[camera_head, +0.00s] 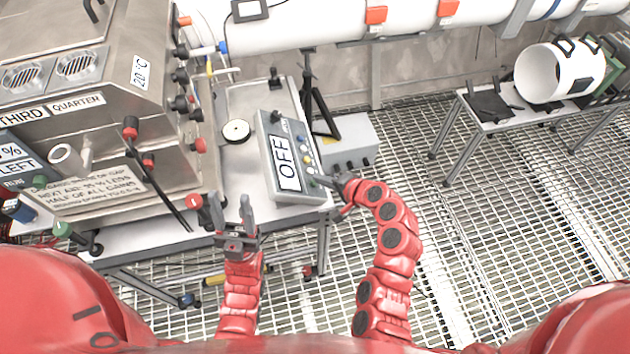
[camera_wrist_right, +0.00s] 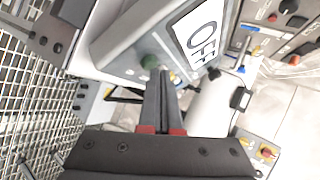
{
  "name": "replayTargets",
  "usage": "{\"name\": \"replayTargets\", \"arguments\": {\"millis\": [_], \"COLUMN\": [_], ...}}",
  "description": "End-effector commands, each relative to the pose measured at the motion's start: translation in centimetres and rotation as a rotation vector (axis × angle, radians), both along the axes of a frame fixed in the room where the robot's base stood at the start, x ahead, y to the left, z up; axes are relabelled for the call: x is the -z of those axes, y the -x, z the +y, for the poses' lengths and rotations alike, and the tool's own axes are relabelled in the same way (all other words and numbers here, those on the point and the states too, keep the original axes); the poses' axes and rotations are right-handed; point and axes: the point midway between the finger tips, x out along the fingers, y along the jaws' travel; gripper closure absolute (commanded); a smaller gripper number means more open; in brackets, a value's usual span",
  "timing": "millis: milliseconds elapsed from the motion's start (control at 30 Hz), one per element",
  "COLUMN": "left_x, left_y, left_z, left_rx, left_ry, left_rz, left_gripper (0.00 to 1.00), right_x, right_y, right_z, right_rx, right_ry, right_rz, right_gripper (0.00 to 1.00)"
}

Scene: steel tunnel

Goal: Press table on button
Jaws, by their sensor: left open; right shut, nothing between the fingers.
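A grey control box (camera_head: 268,150) with an "OFF" display (camera_head: 285,163) stands on the white table (camera_head: 245,184). A column of small coloured buttons (camera_head: 305,152) runs along the box's right side, with a green button at its near end. My right gripper (camera_head: 322,180) is shut and empty, with its tips at the near right end of the box. In the right wrist view the shut fingers (camera_wrist_right: 162,85) point at the box, just below the green button (camera_wrist_right: 149,62); whether they touch it I cannot tell. My left gripper (camera_head: 238,222) is open and empty at the table's front edge.
A large steel machine (camera_head: 110,110) with knobs and levers fills the left. A round white disc (camera_head: 236,131) lies on the table beside the box. A side table (camera_head: 500,115) with a white cylinder (camera_head: 548,72) stands at the right. Grated floor lies between.

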Motion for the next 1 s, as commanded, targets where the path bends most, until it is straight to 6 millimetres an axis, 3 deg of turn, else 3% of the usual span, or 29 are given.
{"name": "replayTargets", "arguments": {"millis": [433, 1000], "left_x": [0.33, 0.23], "left_y": [0.01, 0.00], "left_z": [0.00, 0.00], "left_rx": [0.000, 0.000], "left_ry": [0.000, 0.000], "left_rz": [0.000, 0.000], "left_gripper": [0.50, 0.50], "right_x": [0.53, -0.29], "right_y": [0.15, -0.04], "right_z": [0.38, -0.16], "right_rx": [-0.001, 0.000], "right_ry": [0.000, 0.000], "right_rz": [0.000, 0.000], "right_gripper": [1.00, 1.00]}}
